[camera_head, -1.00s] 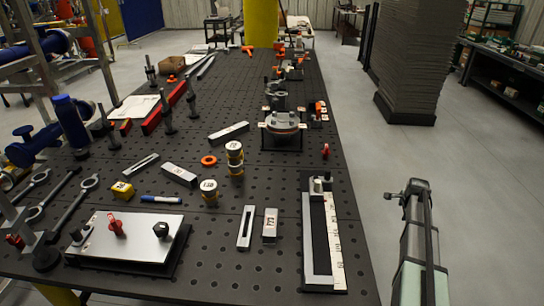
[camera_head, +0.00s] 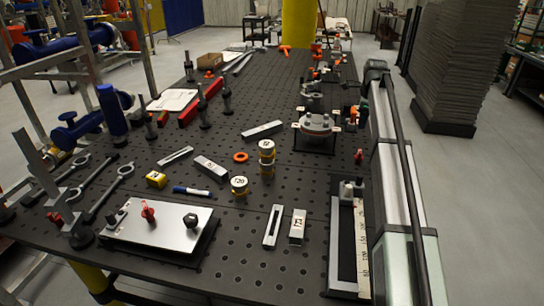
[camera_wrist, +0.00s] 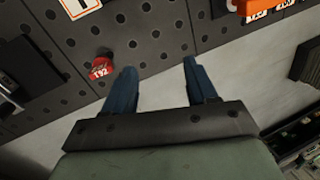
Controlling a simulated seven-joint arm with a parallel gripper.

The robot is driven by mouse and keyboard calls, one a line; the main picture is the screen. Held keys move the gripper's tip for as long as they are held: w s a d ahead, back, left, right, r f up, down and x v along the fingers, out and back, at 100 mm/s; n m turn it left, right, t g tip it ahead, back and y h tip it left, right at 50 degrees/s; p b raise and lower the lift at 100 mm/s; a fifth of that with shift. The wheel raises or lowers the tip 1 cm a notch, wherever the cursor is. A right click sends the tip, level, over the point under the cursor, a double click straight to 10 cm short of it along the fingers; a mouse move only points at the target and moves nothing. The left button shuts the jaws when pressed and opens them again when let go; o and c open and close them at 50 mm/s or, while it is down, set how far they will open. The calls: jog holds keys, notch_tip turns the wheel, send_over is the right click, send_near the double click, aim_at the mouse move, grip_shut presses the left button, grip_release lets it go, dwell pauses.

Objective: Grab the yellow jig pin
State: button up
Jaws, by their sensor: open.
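I cannot make out a yellow jig pin for certain in either view. Yellow-and-silver cylinders with labelled tops stand mid-table: a stacked pair (camera_head: 266,158) and a single one (camera_head: 239,187). A small yellow block (camera_head: 156,179) lies to their left. A small red pin (camera_head: 358,156) stands near the table's right edge; a red pin labelled 192 (camera_wrist: 103,67) shows in the wrist view, left of my fingers. My gripper (camera_wrist: 159,72) is open and empty, its blue fingers apart over the table's edge and the floor. Its fingertips are not clear in the head view.
The dark perforated table (camera_head: 270,215) holds a clamp plate (camera_head: 165,232), slotted bars and a ruler fixture (camera_head: 345,245) at the front right. A round fixture (camera_head: 316,125) stands farther back. An orange part (camera_wrist: 258,8) shows at the wrist view's top. Open floor lies right of the table.

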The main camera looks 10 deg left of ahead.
jog(key=s+a+r+n+g, duration=0.15)
jog(key=s+a, duration=0.35)
jog(key=a, duration=0.6)
jog(key=s+a+f+n+g, duration=0.15)
jog(key=s+a, duration=0.25)
jog(key=a, duration=0.6)
jog(key=s+a+r+n, duration=0.2)
jog(key=s+a, duration=0.3)
jog(key=a, duration=0.6)
jog(key=f, duration=0.8)
jog(key=shift+d+f, duration=0.25)
jog(key=shift+f, duration=0.15)
jog(key=shift+a+f, duration=0.15)
jog(key=shift+f, duration=1.15)
jog(key=shift+a+f, duration=0.1)
jog(key=shift+f, duration=1.2)
jog(key=shift+c, duration=0.5)
grip_shut()
